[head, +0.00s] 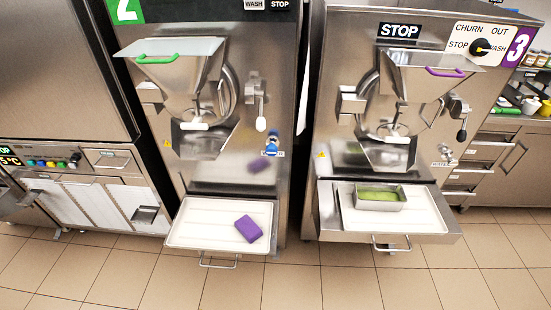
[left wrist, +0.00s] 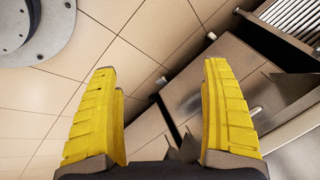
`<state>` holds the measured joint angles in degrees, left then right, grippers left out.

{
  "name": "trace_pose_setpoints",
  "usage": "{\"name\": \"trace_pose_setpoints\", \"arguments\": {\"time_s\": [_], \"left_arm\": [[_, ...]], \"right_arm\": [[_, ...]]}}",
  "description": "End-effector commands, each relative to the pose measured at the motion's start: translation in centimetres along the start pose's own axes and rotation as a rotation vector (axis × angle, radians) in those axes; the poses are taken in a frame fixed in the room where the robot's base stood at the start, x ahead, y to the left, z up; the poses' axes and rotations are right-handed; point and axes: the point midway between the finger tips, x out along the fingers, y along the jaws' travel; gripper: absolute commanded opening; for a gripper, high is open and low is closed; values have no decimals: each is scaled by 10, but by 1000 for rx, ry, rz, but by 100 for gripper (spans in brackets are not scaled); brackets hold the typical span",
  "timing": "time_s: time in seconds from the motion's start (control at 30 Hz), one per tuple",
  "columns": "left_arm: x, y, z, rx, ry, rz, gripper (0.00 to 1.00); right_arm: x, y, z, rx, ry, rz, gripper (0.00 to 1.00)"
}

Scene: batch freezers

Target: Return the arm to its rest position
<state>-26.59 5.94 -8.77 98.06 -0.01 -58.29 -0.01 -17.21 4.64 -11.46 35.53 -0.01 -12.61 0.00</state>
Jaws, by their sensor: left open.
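My left gripper (left wrist: 160,110) shows in the left wrist view with its two yellow fingers wide apart. Nothing is between them. Tan floor tiles lie beyond the fingers, with a dark metal structure (left wrist: 215,75) at the right. Neither of my arms or grippers shows in the head view, so the left gripper's place relative to the machines cannot be told from there. My right gripper is not in view.
Two steel batch freezers, one green-handled (head: 230,90) and one marked 3 (head: 420,75), stand side by side. A purple block (head: 248,228) lies on the left white tray (head: 195,222). A steel pan (head: 401,205) with green contents sits on the right tray (head: 428,220). Floor in front is clear.

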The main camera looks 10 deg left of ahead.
Motion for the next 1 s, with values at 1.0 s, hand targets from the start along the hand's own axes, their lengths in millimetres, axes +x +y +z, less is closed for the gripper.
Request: {"name": "trace_pose_setpoints", "arguments": {"time_s": [1.0], "left_arm": [[121, 196, 226, -269, -185, 271, 82]], "right_arm": [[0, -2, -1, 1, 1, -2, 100]]}}
